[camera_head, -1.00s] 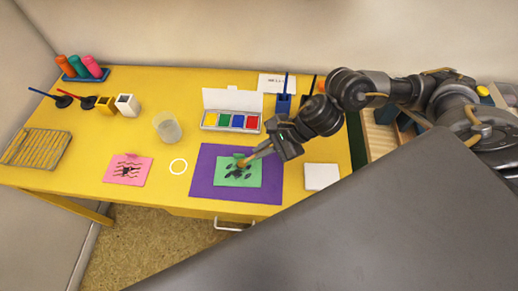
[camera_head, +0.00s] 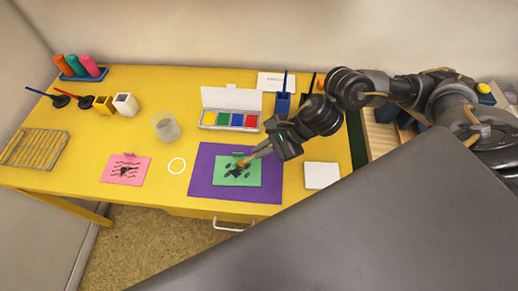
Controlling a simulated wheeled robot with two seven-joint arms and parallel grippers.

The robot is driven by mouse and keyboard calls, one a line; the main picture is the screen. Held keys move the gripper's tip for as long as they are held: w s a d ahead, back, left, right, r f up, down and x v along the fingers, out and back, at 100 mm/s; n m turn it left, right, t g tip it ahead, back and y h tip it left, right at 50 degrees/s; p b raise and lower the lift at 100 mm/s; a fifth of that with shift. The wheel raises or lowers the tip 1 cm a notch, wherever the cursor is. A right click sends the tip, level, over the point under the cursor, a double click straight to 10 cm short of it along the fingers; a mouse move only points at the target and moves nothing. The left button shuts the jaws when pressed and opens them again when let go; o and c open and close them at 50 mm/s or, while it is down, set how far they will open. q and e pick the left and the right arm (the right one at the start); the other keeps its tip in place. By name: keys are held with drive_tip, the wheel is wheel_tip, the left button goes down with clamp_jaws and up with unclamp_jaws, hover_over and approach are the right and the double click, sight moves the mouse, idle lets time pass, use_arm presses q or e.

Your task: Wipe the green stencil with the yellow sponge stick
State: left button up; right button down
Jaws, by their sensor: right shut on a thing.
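The green stencil (camera_head: 250,179), with dark cut-out shapes, lies on a purple mat (camera_head: 205,185) near the front middle of the yellow table. My right gripper (camera_head: 272,147) is shut on the sponge stick (camera_head: 257,154), which slants down to the left. Its orange-yellow tip (camera_head: 242,163) is over the upper middle of the stencil and seems to touch it. The tip is small, so exact contact is hard to tell. My left gripper is not in view.
An inkpad box (camera_head: 230,119) with its lid up stands behind the mat. A white square (camera_head: 321,175) lies to the right, and a blue holder (camera_head: 283,103) stands behind.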

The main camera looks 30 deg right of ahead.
drive_tip(key=shift+f, duration=0.15)
drive_tip(key=shift+w+a, duration=0.3)
drive_tip(key=shift+a, duration=0.25)
drive_tip(key=shift+w+a, duration=0.1)
drive_tip(key=shift+a, duration=0.05)
drive_tip(key=shift+w+a+b, duration=0.2)
drive_tip(key=shift+a+b, duration=0.15)
drive_tip(key=shift+s+d+b, duration=0.35)
drive_tip(key=shift+d+b, duration=0.05)
drive_tip(key=shift+d, duration=0.25)
